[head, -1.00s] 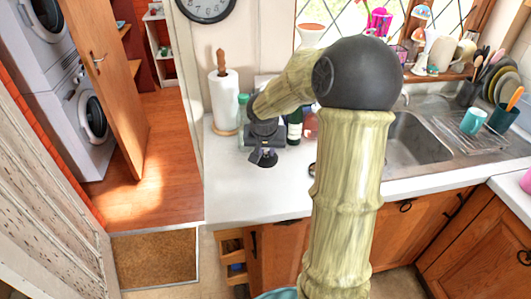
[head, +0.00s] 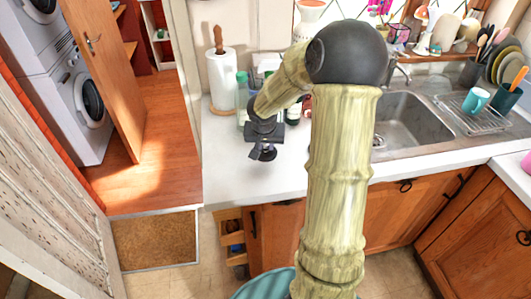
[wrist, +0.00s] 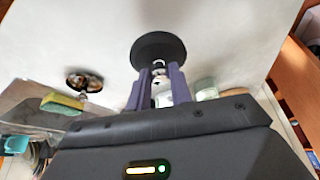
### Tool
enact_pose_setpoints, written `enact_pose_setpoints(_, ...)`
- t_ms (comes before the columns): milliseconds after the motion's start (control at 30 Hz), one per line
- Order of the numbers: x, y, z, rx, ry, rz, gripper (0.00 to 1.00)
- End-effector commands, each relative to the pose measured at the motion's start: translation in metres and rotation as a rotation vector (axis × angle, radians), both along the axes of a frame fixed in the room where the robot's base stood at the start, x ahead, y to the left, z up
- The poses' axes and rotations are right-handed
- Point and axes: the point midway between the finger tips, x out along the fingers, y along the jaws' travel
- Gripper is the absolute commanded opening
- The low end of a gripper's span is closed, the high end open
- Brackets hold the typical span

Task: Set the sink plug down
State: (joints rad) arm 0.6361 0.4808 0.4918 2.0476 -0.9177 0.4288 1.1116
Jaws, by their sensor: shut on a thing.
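The sink plug, a black disc with a small metal ring on top, shows in the wrist view (wrist: 158,49) just beyond the fingertips. My gripper (wrist: 157,88) is shut on the plug at its ring. In the head view my gripper (head: 263,146) is over the left part of the white worktop (head: 240,183), pointing down. The plug (head: 268,155) shows there as a small dark shape under the fingers. I cannot tell whether the disc touches the worktop or hangs just above it.
A paper towel roll (head: 222,80) and bottles stand behind my gripper. The steel sink (head: 405,122) lies to the right, with a dish rack beyond. In the wrist view a round metal thing (wrist: 83,79) and a sponge (wrist: 62,103) lie left. The worktop's front left is clear.

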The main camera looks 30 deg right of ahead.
Motion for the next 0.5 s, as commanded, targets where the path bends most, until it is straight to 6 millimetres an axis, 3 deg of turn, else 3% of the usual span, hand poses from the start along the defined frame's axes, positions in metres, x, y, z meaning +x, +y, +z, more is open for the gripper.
enact_pose_setpoints(167,0.0,0.0,0.0,0.0,0.0,0.0,0.0)
enact_pose_setpoints(500,0.0,0.001,-0.038,0.0,0.002,0.002,0.0)
